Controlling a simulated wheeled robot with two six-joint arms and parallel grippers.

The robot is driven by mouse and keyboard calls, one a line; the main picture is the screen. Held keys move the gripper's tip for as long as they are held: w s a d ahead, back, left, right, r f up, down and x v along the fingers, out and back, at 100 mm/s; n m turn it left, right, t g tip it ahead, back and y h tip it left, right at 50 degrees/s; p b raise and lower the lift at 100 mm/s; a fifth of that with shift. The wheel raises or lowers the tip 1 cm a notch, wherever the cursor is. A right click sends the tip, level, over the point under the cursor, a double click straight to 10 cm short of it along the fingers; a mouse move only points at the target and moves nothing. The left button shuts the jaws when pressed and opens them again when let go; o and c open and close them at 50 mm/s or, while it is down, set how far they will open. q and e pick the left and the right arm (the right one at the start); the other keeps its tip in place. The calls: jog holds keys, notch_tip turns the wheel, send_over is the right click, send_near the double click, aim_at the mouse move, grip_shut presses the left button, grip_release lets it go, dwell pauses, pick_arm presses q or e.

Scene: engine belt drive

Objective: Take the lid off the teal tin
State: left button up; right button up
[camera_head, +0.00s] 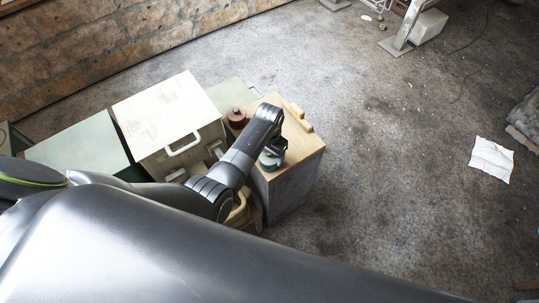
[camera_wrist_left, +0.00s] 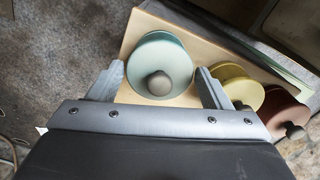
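The teal tin's round lid (camera_wrist_left: 150,54) with its dark grey knob (camera_wrist_left: 159,84) shows from above in the left wrist view, and the lid looks seated. In the head view the teal tin (camera_head: 268,162) stands on the wooden cabinet top, partly hidden by my arm. My left gripper (camera_wrist_left: 159,68) is open, with one finger on each side of the lid. Gaps show between the fingers and the lid, and nothing is held. Its fingers are hard to make out in the head view. My right gripper is not in view.
A yellow tin (camera_wrist_left: 233,78) and a red-brown tin (camera_wrist_left: 282,106) stand close to the right of my fingers; the red-brown tin (camera_head: 237,118) also shows in the head view. Small wooden blocks (camera_head: 299,113) lie on the cabinet's far edge. A cream box (camera_head: 165,110) stands left of it.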

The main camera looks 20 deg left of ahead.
pick_arm(q)
jog(key=c, duration=0.6)
jog(key=shift+o, duration=0.2)
